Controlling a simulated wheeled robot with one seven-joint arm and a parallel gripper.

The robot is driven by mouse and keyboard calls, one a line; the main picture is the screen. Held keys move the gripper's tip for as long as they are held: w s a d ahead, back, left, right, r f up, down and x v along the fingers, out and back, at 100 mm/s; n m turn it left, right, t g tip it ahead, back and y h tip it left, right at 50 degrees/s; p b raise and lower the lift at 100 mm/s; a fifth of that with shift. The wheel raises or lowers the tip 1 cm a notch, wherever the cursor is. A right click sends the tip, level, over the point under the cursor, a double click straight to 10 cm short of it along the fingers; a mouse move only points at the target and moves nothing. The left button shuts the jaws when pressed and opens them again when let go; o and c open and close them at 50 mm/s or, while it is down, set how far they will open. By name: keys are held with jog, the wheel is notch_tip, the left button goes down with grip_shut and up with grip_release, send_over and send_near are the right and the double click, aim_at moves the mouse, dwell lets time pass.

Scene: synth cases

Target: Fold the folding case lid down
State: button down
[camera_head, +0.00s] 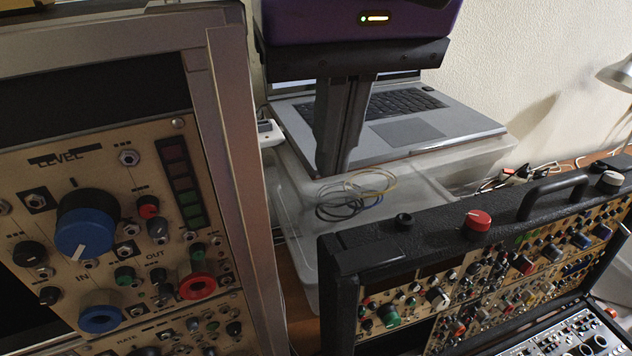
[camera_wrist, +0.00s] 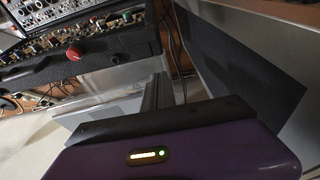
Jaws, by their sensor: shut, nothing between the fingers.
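The folding case is black and stands open at the lower right of the head view. Its lid (camera_head: 345,262) is raised, with its module-filled inner face toward me. A red knob (camera_head: 477,220), a black handle (camera_head: 553,196) and a pale knob (camera_head: 610,182) sit on its top edge. The lower half (camera_head: 560,338) is partly cut off by the frame. The case also shows upside down at the upper left of the wrist view (camera_wrist: 110,44). My gripper (camera_head: 336,172) is shut and empty, fingers pointing down, left of and apart from the lid. It also shows in the wrist view (camera_wrist: 158,88).
A large metal-framed synth rack (camera_head: 232,130) fills the left side, close to me. Behind my gripper are an open laptop (camera_head: 440,125) and a translucent bin (camera_head: 295,215) with coiled cables (camera_head: 350,200). A lamp (camera_head: 618,75) is at the far right.

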jog(key=x, duration=0.9)
jog(key=shift+w+a+f, duration=0.1)
jog(key=shift+w+f, duration=0.05)
jog(key=shift+f, duration=0.3)
